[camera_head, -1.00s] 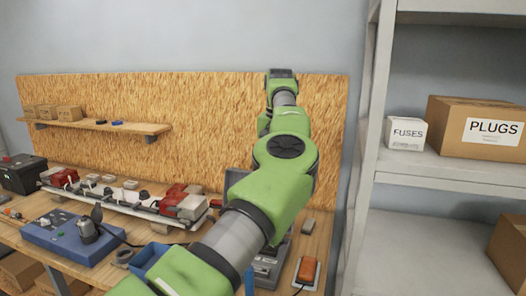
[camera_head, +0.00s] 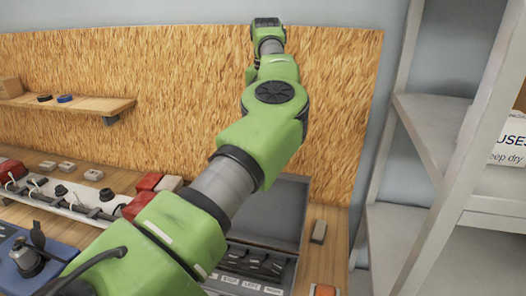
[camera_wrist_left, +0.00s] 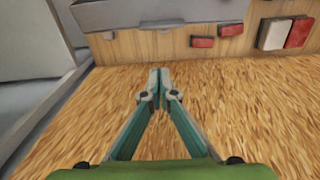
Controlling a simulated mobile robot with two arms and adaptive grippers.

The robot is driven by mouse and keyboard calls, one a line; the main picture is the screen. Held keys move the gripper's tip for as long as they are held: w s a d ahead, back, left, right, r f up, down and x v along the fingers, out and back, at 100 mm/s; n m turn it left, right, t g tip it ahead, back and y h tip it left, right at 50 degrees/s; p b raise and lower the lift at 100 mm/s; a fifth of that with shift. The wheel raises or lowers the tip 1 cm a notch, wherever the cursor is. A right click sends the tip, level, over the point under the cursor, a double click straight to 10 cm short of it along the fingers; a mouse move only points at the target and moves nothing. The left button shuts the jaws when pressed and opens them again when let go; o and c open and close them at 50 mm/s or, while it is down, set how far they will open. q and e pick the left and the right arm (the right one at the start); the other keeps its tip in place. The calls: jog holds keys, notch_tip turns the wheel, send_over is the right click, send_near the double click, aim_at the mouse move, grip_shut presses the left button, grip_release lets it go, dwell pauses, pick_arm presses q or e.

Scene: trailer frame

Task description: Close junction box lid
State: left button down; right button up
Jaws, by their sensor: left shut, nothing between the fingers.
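The junction box (camera_head: 250,265) is a grey box on the bench with a row of dark switches and white labels. Its grey lid (camera_head: 278,212) stands raised open at the back, partly hidden behind my left arm. In the head view my left arm reaches up over the box and in front of the chipboard; its fingers are hidden there. In the left wrist view my left gripper (camera_wrist_left: 160,76) is shut and empty, with chipboard behind it. A grey shape at the top of that view may be the box or lid; I cannot tell. My right gripper is not in view.
The chipboard back panel (camera_head: 180,110) carries a small shelf (camera_head: 75,106). A power rail with red parts (camera_head: 75,203) and a blue device (camera_head: 25,262) stand left of the box. A white shelf rack (camera_head: 440,140) stands close on the right.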

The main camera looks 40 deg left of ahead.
pick_arm(q)
notch_tip(320, 180, down, 7)
jog(key=s+d+p, duration=0.1)
jog(key=s+p, duration=0.1)
jog(key=p, duration=0.2)
jog(key=shift+s+d, duration=0.25)
jog(key=shift+s, duration=0.15)
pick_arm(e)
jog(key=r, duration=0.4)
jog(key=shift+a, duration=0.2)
pick_arm(q)
jog(key=shift+f, duration=0.1)
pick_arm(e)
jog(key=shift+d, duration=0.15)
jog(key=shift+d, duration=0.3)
